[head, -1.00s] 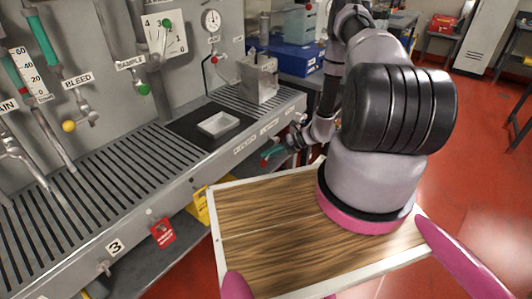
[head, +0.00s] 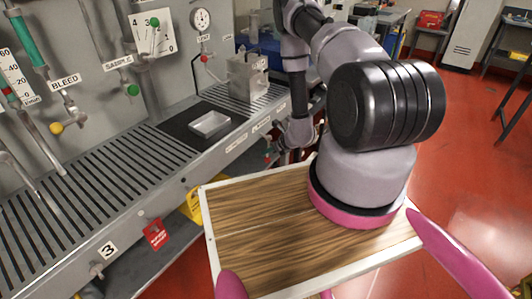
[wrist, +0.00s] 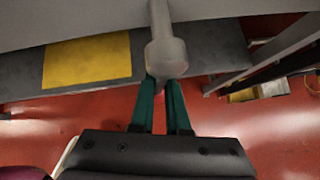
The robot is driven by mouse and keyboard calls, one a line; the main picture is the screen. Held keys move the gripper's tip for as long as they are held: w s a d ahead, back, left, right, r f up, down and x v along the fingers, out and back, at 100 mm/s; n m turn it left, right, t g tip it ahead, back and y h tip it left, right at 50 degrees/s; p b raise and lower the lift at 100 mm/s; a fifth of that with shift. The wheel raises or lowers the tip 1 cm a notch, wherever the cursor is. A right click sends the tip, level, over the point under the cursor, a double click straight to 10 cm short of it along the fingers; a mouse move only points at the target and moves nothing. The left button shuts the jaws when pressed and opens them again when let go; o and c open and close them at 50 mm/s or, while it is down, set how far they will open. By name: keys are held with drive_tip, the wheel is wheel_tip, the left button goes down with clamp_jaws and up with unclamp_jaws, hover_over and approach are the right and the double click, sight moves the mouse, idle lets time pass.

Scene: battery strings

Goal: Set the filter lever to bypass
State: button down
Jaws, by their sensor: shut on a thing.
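In the wrist view a grey lever (wrist: 166,52) with a thick rounded end hangs from the pale bench edge above. My gripper (wrist: 165,88) has its two teal fingers closed on the lever's lower end. In the head view my gripper (head: 268,154) is a small teal patch at the bench's front edge, below the small labels there. My own wrist and arm hide most of it, and the lever cannot be made out in that view. The label lettering is too small to read surely, so the lever's set position cannot be told.
The grey bench (head: 150,205) has a slatted top with a white tray (head: 209,124) and a metal box (head: 248,76). Valves and gauges line the back panel. A red tag (head: 155,234) hangs from the front. Red floor is open at right.

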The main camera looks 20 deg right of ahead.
drive_tip(key=shift+w+d+t+h, duration=0.2)
drive_tip(key=shift+d+t+h, duration=0.1)
drive_tip(key=shift+h, duration=0.1)
idle(0.3)
drive_tip(key=c, duration=0.9)
unclamp_jaws()
drive_tip(key=v, duration=1)
drive_tip(key=shift+s+d+r, duration=0.15)
drive_tip(key=shift+s+r, duration=0.1)
drive_tip(key=shift+r, duration=0.05)
